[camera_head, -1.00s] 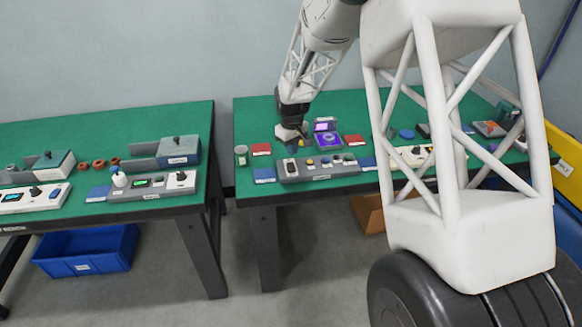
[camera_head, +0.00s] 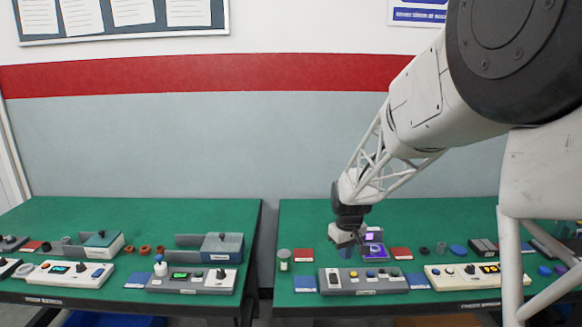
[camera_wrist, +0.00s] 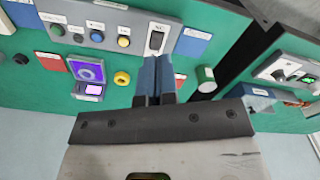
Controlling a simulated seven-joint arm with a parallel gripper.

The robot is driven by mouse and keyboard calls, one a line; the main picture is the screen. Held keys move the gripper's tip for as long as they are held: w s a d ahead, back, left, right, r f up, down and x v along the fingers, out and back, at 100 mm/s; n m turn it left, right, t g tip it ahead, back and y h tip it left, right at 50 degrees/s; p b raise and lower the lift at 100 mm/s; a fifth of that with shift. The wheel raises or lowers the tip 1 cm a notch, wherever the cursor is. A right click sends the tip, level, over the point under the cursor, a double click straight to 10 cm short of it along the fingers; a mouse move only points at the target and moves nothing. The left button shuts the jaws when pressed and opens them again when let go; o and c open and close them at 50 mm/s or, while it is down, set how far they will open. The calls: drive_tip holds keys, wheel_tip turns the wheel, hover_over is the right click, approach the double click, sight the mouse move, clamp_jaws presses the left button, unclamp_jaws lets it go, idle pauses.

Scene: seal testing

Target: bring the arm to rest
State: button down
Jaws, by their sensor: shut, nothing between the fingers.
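My gripper (camera_head: 345,250) is above the left part of the right green table, by the grey control panel (camera_head: 366,289). In the wrist view, the two blue-grey fingers (camera_wrist: 157,65) are together with nothing between them. Their tips point at the near side of the same panel (camera_wrist: 70,14), close to its black rocker switch (camera_wrist: 156,41). I cannot tell whether they touch it. My arm comes in from the upper right of the head view and slopes down to the table.
A lidded jar (camera_head: 283,259) and a red card (camera_head: 303,255) are at the left. A white panel (camera_head: 470,277) is to the right. A gap separates the left table (camera_head: 150,215).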

drive_tip(key=s+d+r+m+t, duration=0.1)
drive_tip(key=s+r, duration=0.5)
drive_tip(key=s, duration=0.4)
drive_tip(key=s+d+r+m, duration=0.1)
drive_tip(key=s+r, duration=0.4)
drive_tip(key=s, duration=0.4)
drive_tip(key=s+r+m+t, duration=0.1)
drive_tip(key=s+m, duration=0.2)
drive_tip(key=s, duration=1.7)
drive_tip(key=shift+d+r, duration=0.25)
drive_tip(key=shift+d, duration=0.15)
